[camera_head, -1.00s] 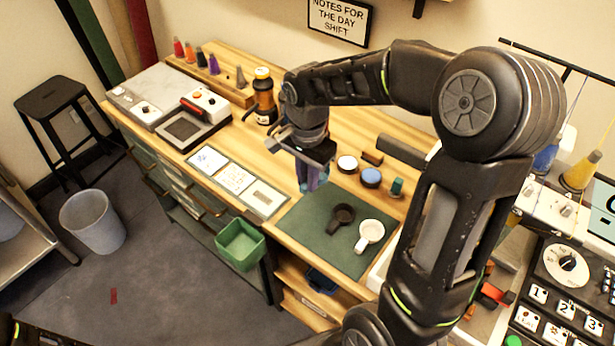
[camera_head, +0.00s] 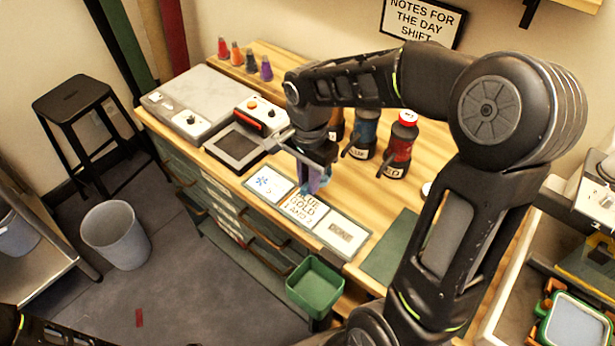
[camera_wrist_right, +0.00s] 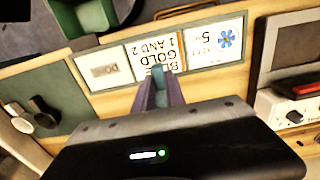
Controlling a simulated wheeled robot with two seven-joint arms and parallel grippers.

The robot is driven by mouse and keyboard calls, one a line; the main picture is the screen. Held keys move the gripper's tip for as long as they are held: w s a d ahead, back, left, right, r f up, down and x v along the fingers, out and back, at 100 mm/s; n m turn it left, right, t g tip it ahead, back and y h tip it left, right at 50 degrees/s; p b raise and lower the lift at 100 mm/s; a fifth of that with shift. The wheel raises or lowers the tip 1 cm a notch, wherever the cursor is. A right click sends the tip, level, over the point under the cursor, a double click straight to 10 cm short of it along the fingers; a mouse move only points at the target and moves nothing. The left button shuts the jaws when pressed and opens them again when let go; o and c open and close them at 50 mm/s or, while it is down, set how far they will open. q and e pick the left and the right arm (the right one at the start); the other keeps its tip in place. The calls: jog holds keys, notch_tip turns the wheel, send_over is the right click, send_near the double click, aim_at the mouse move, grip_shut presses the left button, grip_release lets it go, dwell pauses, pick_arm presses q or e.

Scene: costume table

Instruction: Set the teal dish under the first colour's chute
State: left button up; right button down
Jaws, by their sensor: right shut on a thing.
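My right gripper (camera_head: 318,183) is above the row of cards, shut on a small teal-blue thing (camera_wrist_right: 158,71). Only a sliver of it shows between the purple fingers in the wrist view, so I cannot tell whether it is the teal dish. I make out no other teal dish. The middle card (camera_head: 303,209) carries the words blue, gold and 1 and 2, partly behind the gripper. A flower card (camera_head: 268,184) lies to its left and a done card (camera_head: 341,233) to its right. I make out no chute. My left gripper is not in view.
A blue-labelled bottle (camera_head: 365,130) and a red bottle (camera_head: 401,148) stand behind the gripper. A dark-screened device (camera_head: 236,146) sits left of the cards. The green mat (camera_head: 391,257) lies to the right, partly behind my arm.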

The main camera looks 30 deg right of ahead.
jog(key=shift+s, duration=0.15)
jog(key=shift+d+f, duration=0.1)
jog(key=shift+f, duration=0.05)
jog(key=shift+w+d+f+b, duration=0.2)
jog(key=shift+d+f+b, duration=0.3)
jog(key=shift+f, duration=0.25)
jog(key=shift+w+d+f+b, duration=0.15)
jog(key=shift+d+f+b, duration=0.25)
jog(key=shift+f+b, duration=0.25)
jog(key=shift+d, duration=0.1)
dwell(0.4)
jog(key=shift+w+d+f+p, duration=0.15)
jog(key=shift+w+d, duration=0.15)
jog(key=shift+d, duration=0.7)
jog(key=shift+w+d+p, duration=0.2)
jog(key=shift+w+d, duration=0.15)
jog(key=shift+d, duration=0.65)
jog(key=shift+w+d+f+p, duration=0.15)
jog(key=shift+w+d, duration=0.15)
jog(key=shift+d, duration=0.7)
jog(key=shift+r, duration=0.1)
jog(key=shift+f+b, duration=0.4)
jog(key=shift+f, duration=0.3)
jog(key=c, duration=1.3)
grip_release()
